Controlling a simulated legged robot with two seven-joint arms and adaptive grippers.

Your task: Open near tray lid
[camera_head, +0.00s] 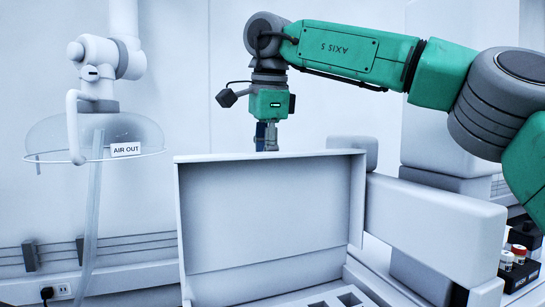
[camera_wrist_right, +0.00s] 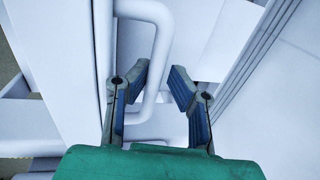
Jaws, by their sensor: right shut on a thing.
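The near tray lid (camera_head: 270,215) is a large white panel with a raised rim. It stands raised, roughly upright, with its recessed inner side facing me in the head view. Part of the open tray (camera_head: 315,297) with square slots shows below it at the bottom edge. My right gripper (camera_head: 266,137) points down behind the lid's top edge, which hides its fingertips. In the wrist view, my right gripper (camera_wrist_right: 160,68) has its blue-padded fingers on either side of a white bent-tube handle (camera_wrist_right: 163,35) and is shut on it. My left gripper is not in view.
A clear extraction hood (camera_head: 95,135) labelled AIR OUT hangs at left. A thick white arm-like block (camera_head: 435,225) stands right of the lid.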

